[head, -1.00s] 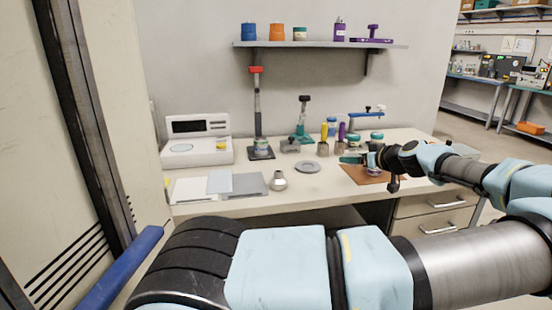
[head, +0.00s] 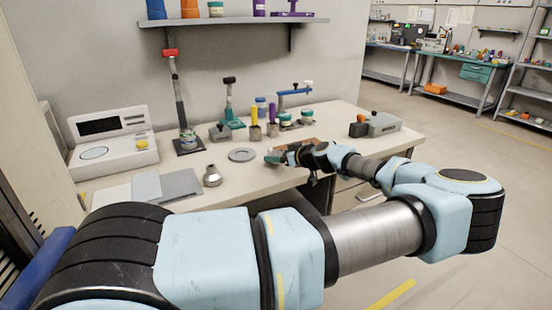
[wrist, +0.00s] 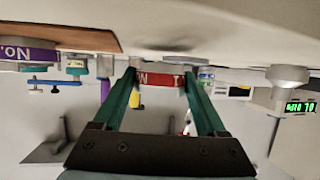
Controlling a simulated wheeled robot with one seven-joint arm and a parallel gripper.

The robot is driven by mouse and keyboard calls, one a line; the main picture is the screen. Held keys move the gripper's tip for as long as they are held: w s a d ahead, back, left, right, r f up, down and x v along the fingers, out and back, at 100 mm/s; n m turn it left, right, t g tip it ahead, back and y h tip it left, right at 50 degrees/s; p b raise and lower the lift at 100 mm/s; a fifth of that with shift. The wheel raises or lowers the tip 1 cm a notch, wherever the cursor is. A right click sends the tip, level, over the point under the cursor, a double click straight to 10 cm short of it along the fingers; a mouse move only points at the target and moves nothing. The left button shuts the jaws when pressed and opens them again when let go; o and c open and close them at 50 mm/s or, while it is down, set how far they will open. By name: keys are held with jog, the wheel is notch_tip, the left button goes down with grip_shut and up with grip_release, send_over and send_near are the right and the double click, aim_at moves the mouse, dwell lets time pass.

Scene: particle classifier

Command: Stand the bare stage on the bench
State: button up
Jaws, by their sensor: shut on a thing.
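My gripper (head: 276,157) is low over the bench (head: 228,190), at the left front of the brown mat (head: 306,141). In the wrist view, which shows the bench upside down, the green fingers of my gripper (wrist: 160,76) are shut on a red-banded piece (wrist: 160,80). Its band carries white letters, only partly readable. I take it for the stage but cannot confirm this. In the head view it is hidden by the gripper. Whether it touches the bench, I cannot tell.
A grey disc (head: 242,155) and a metal flask-like piece (head: 212,176) stand left of the gripper. A purple-banded piece (wrist: 24,54) is at the mat's edge in the wrist view. A white scale (head: 113,138), press stands and small jars line the back. A grey box (head: 378,124) stands right.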

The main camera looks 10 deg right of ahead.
jog(key=shift+f, duration=0.9)
jog(key=shift+f, duration=0.15)
jog(key=o, duration=1.4)
jog(key=shift+o, duration=0.2)
jog(key=shift+r, duration=0.25)
jog(key=shift+s+d, duration=0.25)
jog(key=shift+s, duration=0.1)
jog(key=b+v, duration=0.3)
jog(key=v, duration=0.8)
jog(key=shift+s, duration=0.2)
